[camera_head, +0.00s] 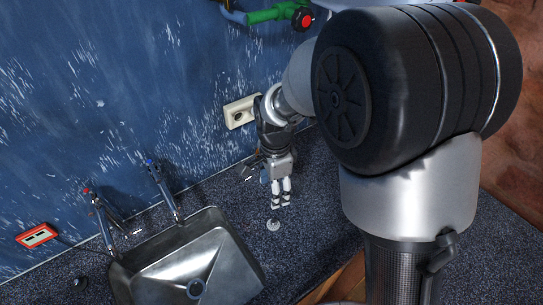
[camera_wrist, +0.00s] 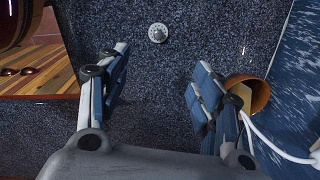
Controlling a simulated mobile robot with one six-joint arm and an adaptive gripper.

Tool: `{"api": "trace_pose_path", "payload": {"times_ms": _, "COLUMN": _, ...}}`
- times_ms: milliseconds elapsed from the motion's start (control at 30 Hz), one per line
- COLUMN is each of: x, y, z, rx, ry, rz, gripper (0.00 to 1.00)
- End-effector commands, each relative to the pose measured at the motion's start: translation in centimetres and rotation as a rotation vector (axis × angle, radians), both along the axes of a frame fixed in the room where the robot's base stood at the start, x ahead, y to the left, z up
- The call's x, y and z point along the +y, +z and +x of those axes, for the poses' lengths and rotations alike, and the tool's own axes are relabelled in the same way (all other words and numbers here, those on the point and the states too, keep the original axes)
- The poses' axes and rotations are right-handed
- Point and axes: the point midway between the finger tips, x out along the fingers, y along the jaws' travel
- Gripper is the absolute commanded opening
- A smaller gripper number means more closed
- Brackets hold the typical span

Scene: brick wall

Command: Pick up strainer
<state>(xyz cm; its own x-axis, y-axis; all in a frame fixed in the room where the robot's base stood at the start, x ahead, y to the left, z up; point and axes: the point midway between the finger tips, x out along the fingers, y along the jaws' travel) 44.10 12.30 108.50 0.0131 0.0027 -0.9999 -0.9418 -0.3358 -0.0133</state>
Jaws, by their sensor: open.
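The strainer is a small round pale metal disc (camera_head: 272,225) with dark holes, lying on the dark speckled countertop to the right of the sink. It also shows at the top middle of the wrist view (camera_wrist: 158,33), with bare counter around it. My gripper (camera_head: 280,197) points down over the counter, a little behind the strainer in the head view. In the wrist view my gripper (camera_wrist: 160,77) is open and empty, with its fingers spread to either side and the strainer beyond the fingertips, not between them.
A metal sink (camera_head: 232,245) with two taps (camera_head: 160,185) lies left of the strainer. A blue wall with a socket (camera_head: 241,112) stands behind. An orange-brown cup-like object (camera_wrist: 256,92) and a white cable (camera_wrist: 275,145) are by the right finger. Wood (camera_wrist: 45,75) borders the counter.

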Motion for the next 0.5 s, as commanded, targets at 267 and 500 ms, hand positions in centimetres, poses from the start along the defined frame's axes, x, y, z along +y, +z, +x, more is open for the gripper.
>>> {"api": "trace_pose_path", "payload": {"times_ms": 267, "x": 0.5, "y": -4.2, "z": 0.2, "rx": 0.017, "ry": -0.046, "rz": -0.005, "gripper": 0.6}}
{"api": "trace_pose_path", "payload": {"times_ms": 500, "x": 0.4, "y": -9.5, "z": 0.1, "rx": 0.017, "ry": -0.044, "rz": -0.005, "gripper": 0.6}}
